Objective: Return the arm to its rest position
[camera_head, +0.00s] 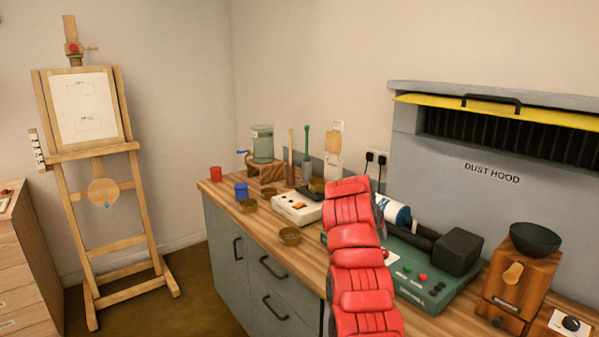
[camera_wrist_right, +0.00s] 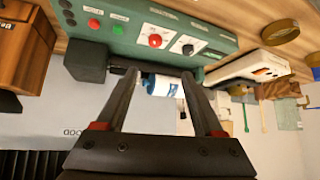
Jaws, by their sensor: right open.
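My right arm (camera_head: 352,255), in red segments, reaches up over the counter in the head view. Its gripper is hidden there behind the arm. In the right wrist view my right gripper (camera_wrist_right: 160,76) is open, its two dark fingers apart with nothing clasped. A white and blue jar (camera_head: 396,212) rests at the green machine (camera_head: 415,284). In the wrist view the jar (camera_wrist_right: 162,86) shows beyond and between the fingertips; I cannot tell the gap. My left gripper is not in view.
The wooden counter (camera_head: 262,226) holds a white scale (camera_head: 296,208), several small bowls, a red cup (camera_head: 216,173) and a blue cup (camera_head: 241,191). A wooden grinder (camera_head: 517,283) stands right, before the dust hood (camera_head: 480,200). An easel (camera_head: 107,200) stands left on open floor.

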